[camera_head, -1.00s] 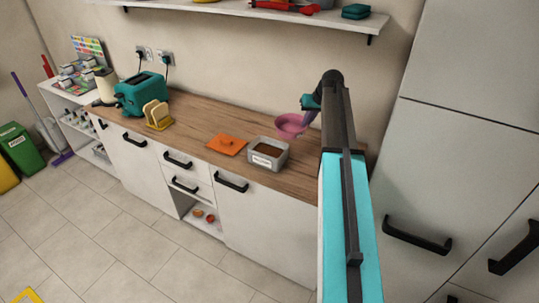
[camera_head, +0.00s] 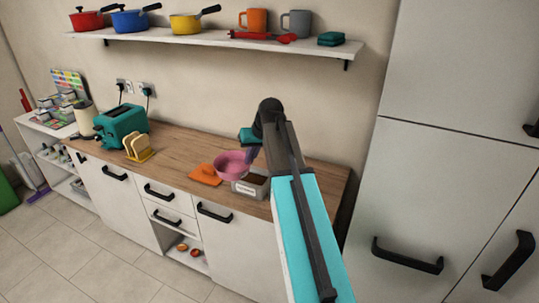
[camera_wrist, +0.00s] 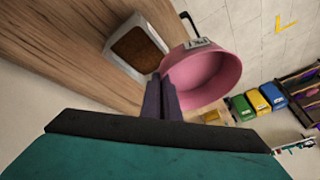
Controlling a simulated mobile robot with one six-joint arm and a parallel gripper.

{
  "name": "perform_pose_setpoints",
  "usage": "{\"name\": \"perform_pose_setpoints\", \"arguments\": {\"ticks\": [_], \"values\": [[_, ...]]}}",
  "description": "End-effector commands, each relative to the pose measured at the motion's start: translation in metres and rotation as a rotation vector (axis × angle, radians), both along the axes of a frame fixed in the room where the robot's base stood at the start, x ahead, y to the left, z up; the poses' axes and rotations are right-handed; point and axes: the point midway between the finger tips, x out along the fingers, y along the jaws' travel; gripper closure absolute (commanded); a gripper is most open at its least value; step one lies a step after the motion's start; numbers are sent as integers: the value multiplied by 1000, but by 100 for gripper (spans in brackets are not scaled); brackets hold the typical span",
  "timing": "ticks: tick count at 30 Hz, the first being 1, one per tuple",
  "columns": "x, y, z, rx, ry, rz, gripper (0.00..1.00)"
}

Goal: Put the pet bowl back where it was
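The pink pet bowl (camera_head: 233,166) is held above the counter and overlaps the grey container in the head view. In the wrist view the bowl (camera_wrist: 205,80) is strongly tilted in the picture, its inside visible and apparently empty, with a small label on its rim. My gripper (camera_head: 250,155) has its purple fingers closed together on the bowl's near wall, also seen in the wrist view (camera_wrist: 163,98). The fingertips are partly hidden by the bowl.
A grey labelled container (camera_head: 252,187) of brown food and an orange lid (camera_head: 205,174) are on the wooden counter (camera_head: 190,149). A toast rack (camera_head: 138,147) and teal toaster (camera_head: 121,123) stand left. A wall shelf (camera_head: 210,40) with pots and mugs hangs above.

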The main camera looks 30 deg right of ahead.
Motion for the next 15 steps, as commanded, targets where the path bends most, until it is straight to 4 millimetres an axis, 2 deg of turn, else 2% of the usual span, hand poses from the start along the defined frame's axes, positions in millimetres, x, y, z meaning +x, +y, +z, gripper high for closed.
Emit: {"name": "perform_pose_setpoints", "arguments": {"ticks": [1,3,9,15], "values": [[-10,20,0,-1,-3,16,100],[-20,43,2,0,-2,35,100],[-51,103,8,0,-2,87,100],[-82,153,11,0,-3,134,100]]}}
